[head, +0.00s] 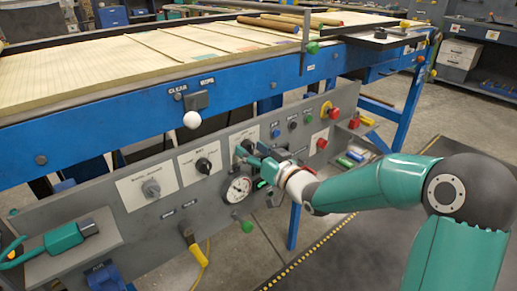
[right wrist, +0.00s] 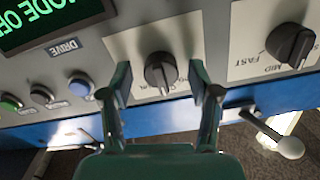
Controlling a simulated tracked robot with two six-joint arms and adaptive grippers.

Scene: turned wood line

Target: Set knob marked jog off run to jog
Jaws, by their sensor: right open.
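The black knob (right wrist: 160,72) sits on a light plate (right wrist: 128,48) in the right wrist view. Its pointer end with a pale mark points down in that picture, and the lettering beside it is mostly hidden. My right gripper (right wrist: 160,82) is open, with one finger on each side of the knob; contact cannot be told. In the head view, my right gripper (head: 247,156) reaches the grey panel (head: 130,223) at this knob, which it partly covers. My left gripper is not in view.
A black knob marked MID and FAST (right wrist: 290,45) is beside it. Coloured push buttons (right wrist: 80,85) and a green-lettered display (right wrist: 50,20) are on the other side. A gauge (head: 238,188) lies just below the gripper. A white ball-ended lever (head: 191,119) hangs above.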

